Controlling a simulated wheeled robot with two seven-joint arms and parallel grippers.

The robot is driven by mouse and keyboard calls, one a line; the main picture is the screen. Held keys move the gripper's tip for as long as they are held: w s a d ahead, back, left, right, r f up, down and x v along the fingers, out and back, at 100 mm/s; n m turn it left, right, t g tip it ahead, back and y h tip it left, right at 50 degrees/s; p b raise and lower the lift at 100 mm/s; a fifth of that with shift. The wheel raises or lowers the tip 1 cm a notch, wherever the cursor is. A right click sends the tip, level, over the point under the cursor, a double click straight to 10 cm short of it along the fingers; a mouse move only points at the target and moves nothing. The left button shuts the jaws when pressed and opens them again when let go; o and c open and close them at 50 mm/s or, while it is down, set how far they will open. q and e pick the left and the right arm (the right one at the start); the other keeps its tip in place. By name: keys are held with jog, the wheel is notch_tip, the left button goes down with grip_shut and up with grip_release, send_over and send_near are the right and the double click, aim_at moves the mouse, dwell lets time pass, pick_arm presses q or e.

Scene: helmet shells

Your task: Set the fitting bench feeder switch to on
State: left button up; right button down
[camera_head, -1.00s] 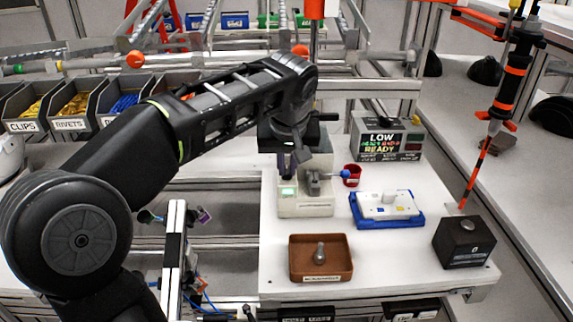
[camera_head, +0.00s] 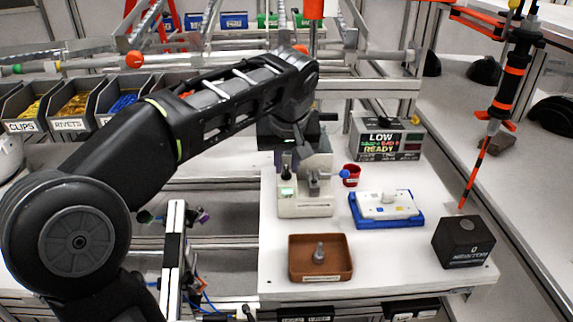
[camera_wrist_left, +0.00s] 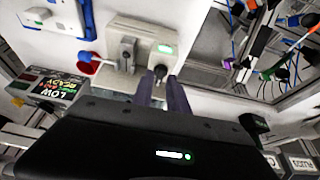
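The feeder unit (camera_head: 305,208) is a beige-grey box on the white bench, with a small lit green window and a dark upright lever (camera_head: 287,168). A grey clamp-like block sits beside the lever. In the left wrist view the feeder unit (camera_wrist_left: 122,83) shows its green window and the black lever knob (camera_wrist_left: 160,72). My left gripper (camera_wrist_left: 163,92) has two purple-grey fingers with a narrow gap between them, close to the knob. Whether they touch it is unclear. In the head view the fingers are mostly hidden by my wrist. My right gripper is not in view.
A display box (camera_head: 386,139) reading LOW and READY stands behind. A red cup (camera_head: 351,175), a blue tray (camera_head: 360,215) with a white part, a brown tray (camera_head: 294,268) and a black box (camera_head: 463,242) share the bench. Part bins (camera_head: 75,103) stand left.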

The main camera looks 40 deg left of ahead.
pick_arm(q)
jog(key=p+v, duration=0.1)
jog(key=v, duration=0.6)
jog(key=shift+f, duration=0.1)
